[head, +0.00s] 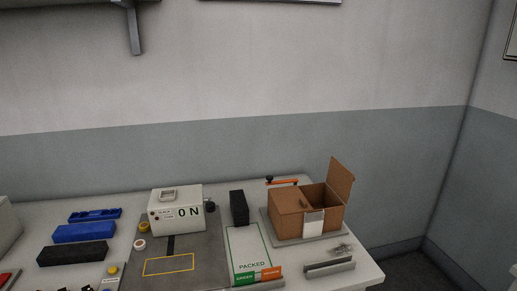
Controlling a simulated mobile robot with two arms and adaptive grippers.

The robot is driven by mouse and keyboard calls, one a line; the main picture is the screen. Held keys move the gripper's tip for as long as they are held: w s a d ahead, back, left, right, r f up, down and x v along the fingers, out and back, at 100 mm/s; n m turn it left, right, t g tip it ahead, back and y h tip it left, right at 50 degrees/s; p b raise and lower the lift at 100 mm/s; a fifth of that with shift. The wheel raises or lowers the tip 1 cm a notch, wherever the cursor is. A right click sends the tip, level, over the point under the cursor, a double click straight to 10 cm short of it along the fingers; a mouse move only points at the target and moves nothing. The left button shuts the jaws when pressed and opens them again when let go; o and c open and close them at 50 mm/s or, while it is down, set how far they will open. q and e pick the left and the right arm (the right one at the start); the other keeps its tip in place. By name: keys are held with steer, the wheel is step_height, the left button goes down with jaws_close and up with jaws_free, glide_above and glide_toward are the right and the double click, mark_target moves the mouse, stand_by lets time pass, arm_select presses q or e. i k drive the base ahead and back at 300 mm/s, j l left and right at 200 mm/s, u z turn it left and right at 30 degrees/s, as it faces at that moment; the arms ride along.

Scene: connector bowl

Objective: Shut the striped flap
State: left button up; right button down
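A brown cardboard box (290,225) stands on a grey plate on the right part of the table. Its right flap (342,178) stands up, tilted slightly outward, and the box is open beside it. A brown panel (287,200) covers the left part of the top. I cannot make out stripes on either flap at this size. A white label (313,222) is on the front of the box. Neither of my grippers is in view.
A white box reading "0 N" (176,210) stands left of a black block (239,207). Blue trays (84,232) are left.

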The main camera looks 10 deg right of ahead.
mark_target(339, 178)
steer(key=i+l+u, duration=0.2)
steer(key=l, duration=1)
steer(key=k+l+u, duration=0.15)
steer(key=l, duration=1.05)
steer(key=l+u, duration=0.2)
steer(key=l, duration=1)
steer(key=z, duration=0.65)
